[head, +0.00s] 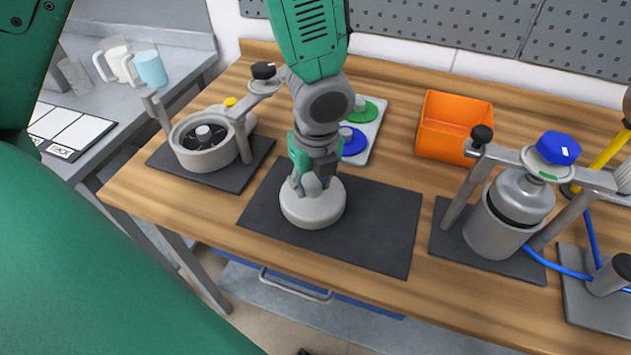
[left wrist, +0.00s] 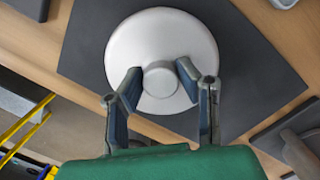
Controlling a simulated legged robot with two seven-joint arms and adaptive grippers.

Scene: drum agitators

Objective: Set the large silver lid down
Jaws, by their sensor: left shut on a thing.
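The large silver lid (head: 315,212) is a round, pale grey disc with a small central knob. It is over the dark mat (head: 385,225) in the middle of the bench, on its left part, and looks level. I cannot tell whether its underside touches the mat. My left gripper (head: 312,186) points down from above and is shut on the lid's knob. In the left wrist view the lid (left wrist: 162,35) lies below the gripper (left wrist: 160,79), with one finger on each side of the knob. My right gripper is not in view.
A clamped open drum (head: 205,158) stands left and a clamped silver canister (head: 495,235) right. An orange bin (head: 452,125) and a tray with green and blue discs (head: 365,112) are behind. The mat's right part is bare. Mugs (head: 150,68) stand on the left counter.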

